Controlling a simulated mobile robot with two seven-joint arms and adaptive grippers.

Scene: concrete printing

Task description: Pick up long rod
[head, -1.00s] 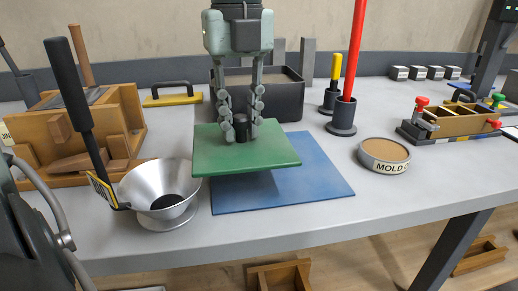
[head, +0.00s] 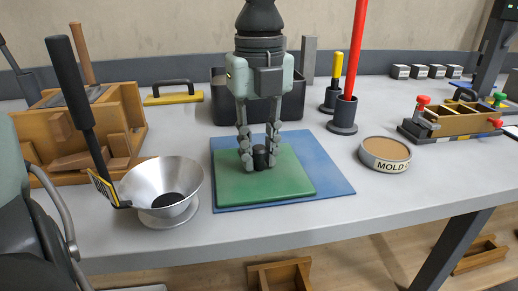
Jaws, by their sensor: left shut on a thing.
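The long red rod (head: 356,50) stands upright in a black round holder (head: 343,117) at the right of the middle; its top runs out of the picture. A shorter yellow-topped rod (head: 337,66) stands in a second black holder beside it. My left gripper (head: 259,160) is over the middle of the bench, left of the rods, pointing down. It is shut on the black knob of a green plate (head: 290,185). The plate lies flat over the blue mat (head: 333,185) and appears to rest on it. My right gripper is not in view.
A metal funnel (head: 150,182) and wooden box (head: 130,115) stand left. A dark bin (head: 290,108) is behind my gripper. A round mold tin (head: 372,162) and a wooden mold with clamps (head: 450,120) stand right. The bench (head: 400,205) is clear at front right.

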